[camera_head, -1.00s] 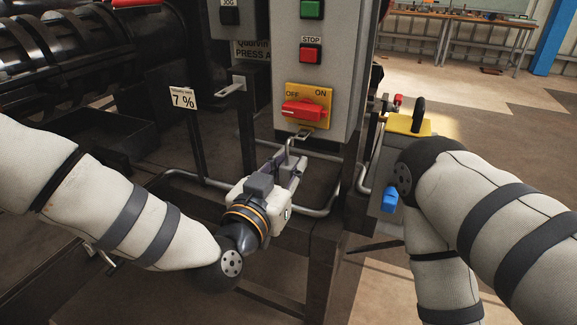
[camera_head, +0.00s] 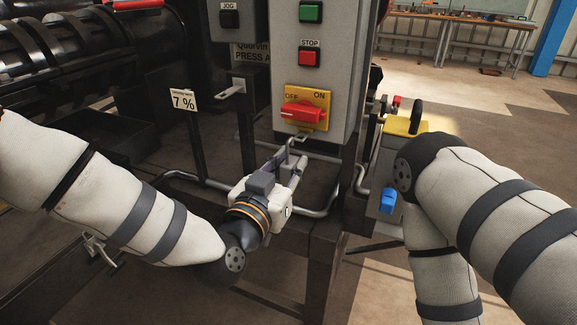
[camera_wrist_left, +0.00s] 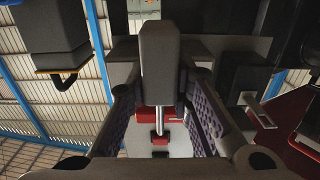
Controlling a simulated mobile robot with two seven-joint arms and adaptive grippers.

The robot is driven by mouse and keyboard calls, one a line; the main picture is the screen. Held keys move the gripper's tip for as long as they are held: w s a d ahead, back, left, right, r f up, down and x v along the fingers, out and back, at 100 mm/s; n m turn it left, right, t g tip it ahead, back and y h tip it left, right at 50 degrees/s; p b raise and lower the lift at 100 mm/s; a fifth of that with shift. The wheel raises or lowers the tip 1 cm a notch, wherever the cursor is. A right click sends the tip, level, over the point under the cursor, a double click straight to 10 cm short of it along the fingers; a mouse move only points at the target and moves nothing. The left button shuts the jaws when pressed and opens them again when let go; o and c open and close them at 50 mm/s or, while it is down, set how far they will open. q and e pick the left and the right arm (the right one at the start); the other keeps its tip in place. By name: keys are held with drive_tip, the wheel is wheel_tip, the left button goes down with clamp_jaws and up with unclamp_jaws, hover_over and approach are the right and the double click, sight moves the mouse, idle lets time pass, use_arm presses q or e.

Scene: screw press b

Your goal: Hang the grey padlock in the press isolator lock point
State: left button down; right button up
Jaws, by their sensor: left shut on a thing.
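The grey padlock is held in my left gripper (camera_head: 284,165). Its thin metal shackle (camera_head: 289,147) points up. Most of its body is hidden by the fingers in the head view. In the left wrist view, the dark grey padlock body (camera_wrist_left: 160,55) is between the two padded fingers. The isolator has a red handle (camera_head: 303,108) on a yellow plate, between OFF and ON. The lock point (camera_head: 300,136) is a small metal piece below that plate. The shackle is right beside it; I cannot tell whether it passes through. My right gripper is not in view.
The grey control box (camera_head: 342,70) carries a red STOP button (camera_head: 309,57) and a green button (camera_head: 311,11). A bent pipe rail (camera_head: 320,212) runs below. To the right are a yellow-topped box (camera_head: 403,127) and a blue object (camera_head: 388,200), close to my right arm.

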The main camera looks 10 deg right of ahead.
use_arm(q)
drive_tip(key=shift+x, duration=1.05)
drive_tip(key=shift+d, duration=0.1)
drive_tip(key=shift+w, duration=0.1)
idle(0.4)
drive_tip(key=shift+r, duration=0.15)
drive_tip(key=shift+w+d+f, duration=0.25)
drive_tip(key=shift+w, duration=0.1)
drive_tip(key=shift+w+d+r, duration=0.1)
drive_tip(key=shift+w+d, duration=0.1)
drive_tip(key=shift+w, duration=0.05)
